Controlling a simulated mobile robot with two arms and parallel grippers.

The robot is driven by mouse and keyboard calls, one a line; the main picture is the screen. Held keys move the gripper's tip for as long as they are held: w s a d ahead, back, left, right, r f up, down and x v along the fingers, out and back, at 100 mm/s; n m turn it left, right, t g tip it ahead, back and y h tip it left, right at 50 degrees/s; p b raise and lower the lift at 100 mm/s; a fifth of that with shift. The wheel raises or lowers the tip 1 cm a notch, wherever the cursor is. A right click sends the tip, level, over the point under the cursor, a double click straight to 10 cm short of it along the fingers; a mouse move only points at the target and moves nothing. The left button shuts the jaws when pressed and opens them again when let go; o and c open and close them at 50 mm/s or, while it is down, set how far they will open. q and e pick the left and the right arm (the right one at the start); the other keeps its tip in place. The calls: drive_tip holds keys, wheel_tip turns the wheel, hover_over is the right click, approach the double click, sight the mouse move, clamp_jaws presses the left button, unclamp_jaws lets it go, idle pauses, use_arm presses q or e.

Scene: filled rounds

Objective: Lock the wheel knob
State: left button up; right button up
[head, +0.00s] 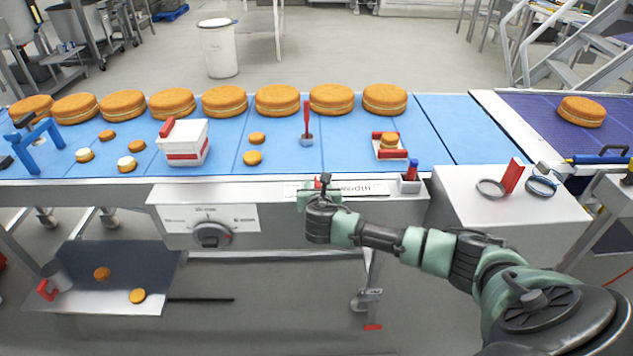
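My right gripper (322,188) is at the front edge of the conveyor, in front of a white plate marked "Width" (365,189). A small red part shows at its fingertips. The wrist and fingers cover what lies behind, so I cannot tell whether it touches or grips a knob there. A round dark dial knob (212,235) is on the grey front panel, left of and below the gripper and apart from it. A caster wheel (360,303) with a red pedal (373,327) stands on the floor below. My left gripper is not in view.
Large round cakes (278,99) line the back of the blue belt (350,150). A white and red box (184,143) and a red-handled tool (307,125) stand nearer. A grey table (530,225) is at the right. A tray (110,297) hangs low at the left.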

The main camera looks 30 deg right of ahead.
sight(318, 184)
drive_tip(key=shift+x, duration=1.2)
drive_tip(key=shift+w+d+f, duration=0.2)
drive_tip(key=shift+w+d, duration=0.1)
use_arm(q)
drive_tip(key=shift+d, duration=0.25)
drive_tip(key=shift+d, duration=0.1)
use_arm(e)
clamp_jaws()
